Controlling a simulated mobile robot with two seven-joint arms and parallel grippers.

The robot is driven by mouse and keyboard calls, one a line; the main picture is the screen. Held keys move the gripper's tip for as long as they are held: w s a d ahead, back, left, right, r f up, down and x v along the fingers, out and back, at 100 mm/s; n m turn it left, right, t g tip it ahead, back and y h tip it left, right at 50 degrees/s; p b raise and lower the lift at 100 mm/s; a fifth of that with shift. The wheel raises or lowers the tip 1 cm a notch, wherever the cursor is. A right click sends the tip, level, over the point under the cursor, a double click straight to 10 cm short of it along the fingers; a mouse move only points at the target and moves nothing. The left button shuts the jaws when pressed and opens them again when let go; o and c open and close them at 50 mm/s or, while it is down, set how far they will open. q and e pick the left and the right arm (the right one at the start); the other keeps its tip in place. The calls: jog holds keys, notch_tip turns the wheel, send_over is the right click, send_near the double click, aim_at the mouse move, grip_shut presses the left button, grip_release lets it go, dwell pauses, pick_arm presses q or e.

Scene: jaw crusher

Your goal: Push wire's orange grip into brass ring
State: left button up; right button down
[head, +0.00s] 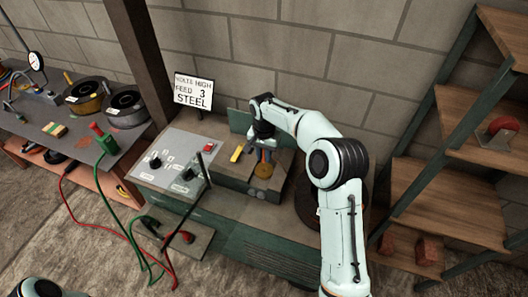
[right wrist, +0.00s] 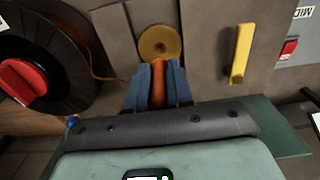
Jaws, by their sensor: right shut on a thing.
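In the right wrist view, the brass ring (right wrist: 160,42) is a round disc set in the brown-grey front of the machine. My right gripper (right wrist: 158,85) has its blue fingers shut on the wire's orange grip (right wrist: 160,75). The grip's far end is at the lower edge of the ring; I cannot tell whether it touches or enters it. A thin orange wire (right wrist: 101,74) runs off to the left. My left gripper is not in view.
A yellow lever (right wrist: 242,52) stands right of the ring in the wrist view. A black spool with a red hub (right wrist: 22,80) is at left. In the head view, a control panel (head: 178,160) and sign (head: 193,91) are left of the gripper; shelves (head: 460,200) stand at right.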

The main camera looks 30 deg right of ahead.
aim_at(264, 159)
jog(key=shift+f+b, duration=0.65)
jog(key=shift+f, duration=1.4)
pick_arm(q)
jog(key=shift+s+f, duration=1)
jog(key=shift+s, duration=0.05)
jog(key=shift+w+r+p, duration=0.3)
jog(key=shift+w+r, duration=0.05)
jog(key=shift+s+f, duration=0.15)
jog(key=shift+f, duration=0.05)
pick_arm(e)
jog(key=shift+f, duration=0.6)
jog(key=c, duration=0.9)
grip_release()
jog(key=shift+r, duration=0.1)
notch_tip(264, 159, up, 13)
jog(key=shift+r+p, duration=0.1)
jog(key=shift+p, duration=0.6)
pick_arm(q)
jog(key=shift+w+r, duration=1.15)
